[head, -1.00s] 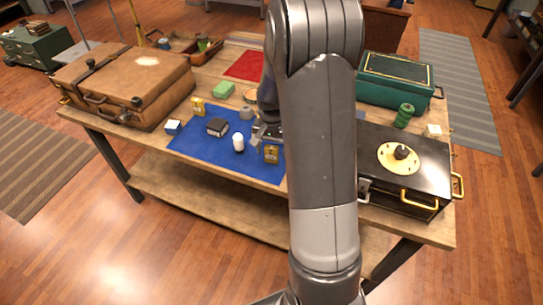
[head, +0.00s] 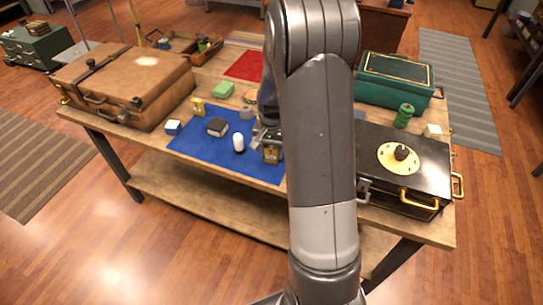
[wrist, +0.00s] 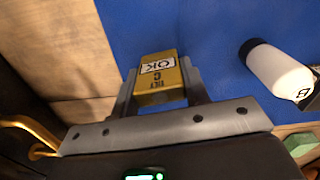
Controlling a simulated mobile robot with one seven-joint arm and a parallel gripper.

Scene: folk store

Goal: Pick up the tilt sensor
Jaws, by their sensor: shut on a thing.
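A small yellow box (wrist: 158,75), which I take to be the tilt sensor, sits between my fingers in the wrist view. Its top has a pale label with dark lettering that includes "OK". In the head view the box (head: 271,157) is at the front right of the blue mat (head: 205,152), partly covered by my gripper (head: 268,140). In the wrist view my gripper (wrist: 163,88) is shut on the box, one finger on each side. I cannot tell whether the box still touches the mat.
A white cylinder (head: 238,142) stands on the mat close to the left; a dark block (head: 217,127) lies beyond it. A black case with gold handles (head: 410,185) stands to the right. A brown suitcase (head: 125,85) fills the table's left end, and a green box (head: 396,80) stands at back right.

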